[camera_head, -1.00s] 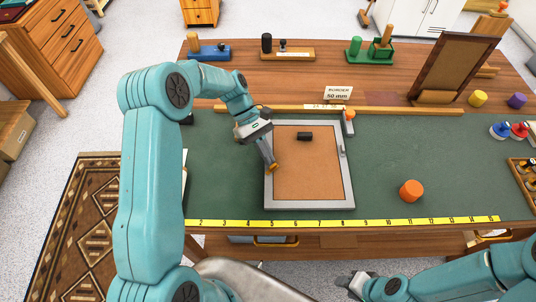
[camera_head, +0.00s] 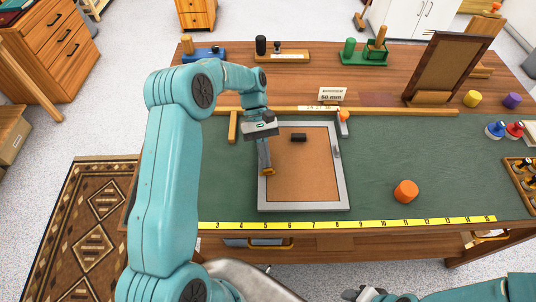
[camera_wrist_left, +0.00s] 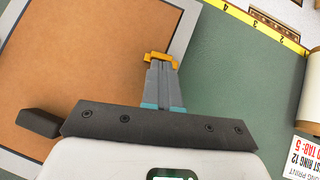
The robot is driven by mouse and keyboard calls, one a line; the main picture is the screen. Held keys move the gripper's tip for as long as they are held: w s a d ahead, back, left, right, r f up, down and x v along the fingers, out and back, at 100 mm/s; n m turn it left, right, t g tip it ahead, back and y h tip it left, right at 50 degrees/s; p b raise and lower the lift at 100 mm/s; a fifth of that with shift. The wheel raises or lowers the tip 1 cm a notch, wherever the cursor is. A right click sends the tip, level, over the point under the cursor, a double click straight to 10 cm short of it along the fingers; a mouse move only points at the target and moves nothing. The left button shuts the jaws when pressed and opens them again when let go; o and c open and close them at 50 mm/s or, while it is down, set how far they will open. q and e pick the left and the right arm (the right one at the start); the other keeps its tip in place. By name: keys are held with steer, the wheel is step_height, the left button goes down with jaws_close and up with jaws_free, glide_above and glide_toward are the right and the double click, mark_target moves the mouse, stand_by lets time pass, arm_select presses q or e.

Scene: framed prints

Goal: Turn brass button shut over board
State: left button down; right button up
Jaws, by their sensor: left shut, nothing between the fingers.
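A grey frame (camera_head: 341,185) lies flat on the green mat with a brown board (camera_head: 303,180) inside it; both also show in the wrist view, frame (camera_wrist_left: 188,28) and board (camera_wrist_left: 85,50). A small brass-coloured piece (camera_wrist_left: 158,57), seemingly the button, is at the frame's left rail, at my left fingertips. It shows in the head view too (camera_head: 267,172). The fingers partly hide it, so its turn angle and any contact are unclear. My left gripper (camera_head: 266,167) is shut and empty, pointing down there. My right gripper (camera_head: 362,294) is at the bottom edge, partly cut off.
A black block (camera_head: 299,137) sits on the board. An orange-knobbed piece (camera_head: 344,116) is at the frame's top right corner. An orange cylinder (camera_head: 405,191) stands to the right. A yellow ruler (camera_head: 350,225) runs along the front edge. The mat right of the frame is mostly clear.

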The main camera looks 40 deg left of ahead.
arm_select(q)
steer(key=shift+s+d+f, duration=0.1)
steer(key=shift+s, duration=0.55)
steer(key=v, duration=1.2)
steer(key=shift+w, duration=0.15)
